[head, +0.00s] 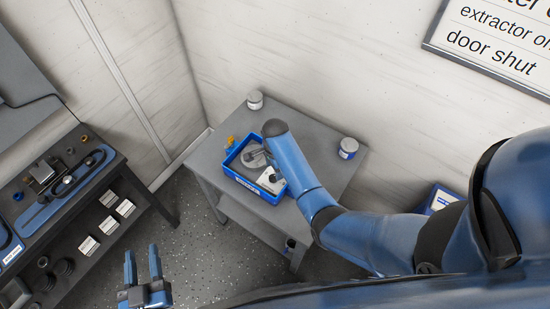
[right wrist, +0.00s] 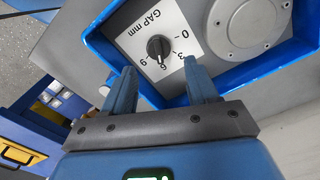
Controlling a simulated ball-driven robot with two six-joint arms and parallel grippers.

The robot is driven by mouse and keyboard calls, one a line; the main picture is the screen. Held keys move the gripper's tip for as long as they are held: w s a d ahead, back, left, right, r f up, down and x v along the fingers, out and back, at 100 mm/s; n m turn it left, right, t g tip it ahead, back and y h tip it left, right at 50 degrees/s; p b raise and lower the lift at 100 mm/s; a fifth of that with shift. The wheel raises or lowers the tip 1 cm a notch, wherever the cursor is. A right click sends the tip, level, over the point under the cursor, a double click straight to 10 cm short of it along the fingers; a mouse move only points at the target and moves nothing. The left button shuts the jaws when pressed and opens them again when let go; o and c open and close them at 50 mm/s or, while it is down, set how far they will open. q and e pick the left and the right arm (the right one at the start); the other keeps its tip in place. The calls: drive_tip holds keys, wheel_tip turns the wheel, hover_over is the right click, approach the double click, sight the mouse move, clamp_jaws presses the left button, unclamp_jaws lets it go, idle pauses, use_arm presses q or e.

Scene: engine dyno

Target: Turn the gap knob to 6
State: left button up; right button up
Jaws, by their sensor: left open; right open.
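The gap knob (right wrist: 158,48) is small, round and black, on a white plate (right wrist: 140,28) marked "GAP mm" with 0, 3, 6 and 9. Its pointer seems to lie toward the 6, but it is too small to be sure. The plate (head: 274,187) sits in a blue tray on the table. My right gripper (right wrist: 160,66) is open and empty. Its fingertips are spread to either side, just short of the knob, with no visible contact. In the head view my right arm partly covers the tray. My left gripper (head: 142,251) is open and empty over the floor.
The blue tray (head: 256,190) also holds a round grey disc (right wrist: 243,24). White jars (head: 255,99) and (head: 347,148) stand on the grey table (head: 310,123). A dark bench (head: 122,162) with parts is at the left. Walls close in behind the table.

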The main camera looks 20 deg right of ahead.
wheel_tip(320, 180, up, 6)
drive_tip(key=shift+r, duration=0.2)
idle(0.7)
drive_tip(key=w+r+n+t+y+b, duration=0.1)
drive_tip(key=w+r+n+t, duration=0.65)
drive_tip(key=w+t, duration=0.25)
drive_tip(key=s+d+r+n+t+b, duration=0.15)
drive_tip(key=s+n+t, duration=0.25)
drive_tip(key=s, duration=0.4)
drive_tip(key=s+d+r+n+t+b, duration=0.1)
drive_tip(key=s+r+n+t, duration=0.2)
drive_tip(key=s+t, duration=0.35)
drive_tip(key=s+d+f+g+b, duration=0.1)
drive_tip(key=s+b, duration=0.1)
drive_tip(key=s, duration=0.8)
drive_tip(key=s+d+f+g+h+b, duration=0.1)
drive_tip(key=s, duration=1)
drive_tip(key=shift+s+d+f+n+g+b, duration=0.25)
drive_tip(key=shift+d+f+n+g+b, duration=0.1)
drive_tip(key=shift+f+n+b, duration=0.1)
